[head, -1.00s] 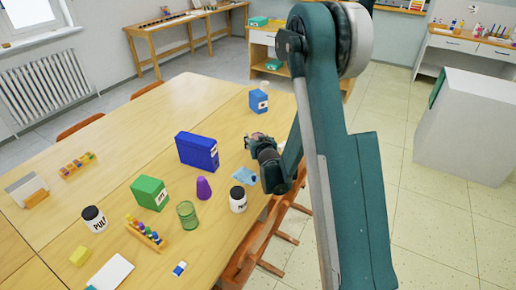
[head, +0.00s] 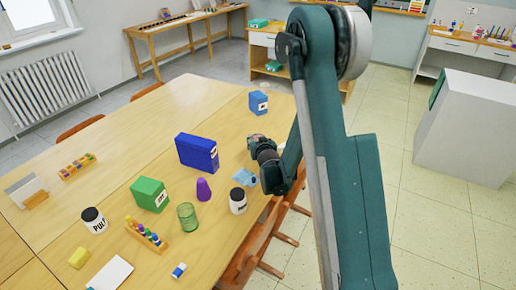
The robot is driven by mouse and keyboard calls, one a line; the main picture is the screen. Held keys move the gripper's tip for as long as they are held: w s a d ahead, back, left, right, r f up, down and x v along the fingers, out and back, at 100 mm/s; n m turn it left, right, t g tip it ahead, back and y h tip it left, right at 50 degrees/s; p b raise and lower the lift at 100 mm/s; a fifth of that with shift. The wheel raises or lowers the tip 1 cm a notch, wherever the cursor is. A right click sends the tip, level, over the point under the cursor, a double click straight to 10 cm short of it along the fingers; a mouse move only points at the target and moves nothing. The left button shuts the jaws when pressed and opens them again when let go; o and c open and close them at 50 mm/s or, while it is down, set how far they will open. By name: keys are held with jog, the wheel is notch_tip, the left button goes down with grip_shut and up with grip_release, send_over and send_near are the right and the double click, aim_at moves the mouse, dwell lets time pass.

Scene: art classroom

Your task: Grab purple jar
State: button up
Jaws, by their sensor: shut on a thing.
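The purple jar (head: 203,190) stands upright on the wooden table, narrowing toward its top. It is between the dark blue box and the green glass. My gripper (head: 255,141) is over the right side of the table, to the right of the dark blue box and apart from the purple jar. It is small in view and partly hidden by its own wrist. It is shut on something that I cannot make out.
Near the purple jar are a dark blue box (head: 197,152), a green box (head: 150,194), a green glass (head: 187,216), a white jar with a dark lid (head: 238,201) and a light blue item (head: 245,178). A smaller blue box (head: 258,103) stands farther back. The table's far left is mostly clear.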

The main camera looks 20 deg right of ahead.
jog(key=shift+r, duration=0.1)
notch_tip(320, 180, up, 10)
jog(key=p, duration=0.2)
jog(key=shift+p, duration=0.3)
dwell(0.4)
dwell(0.5)
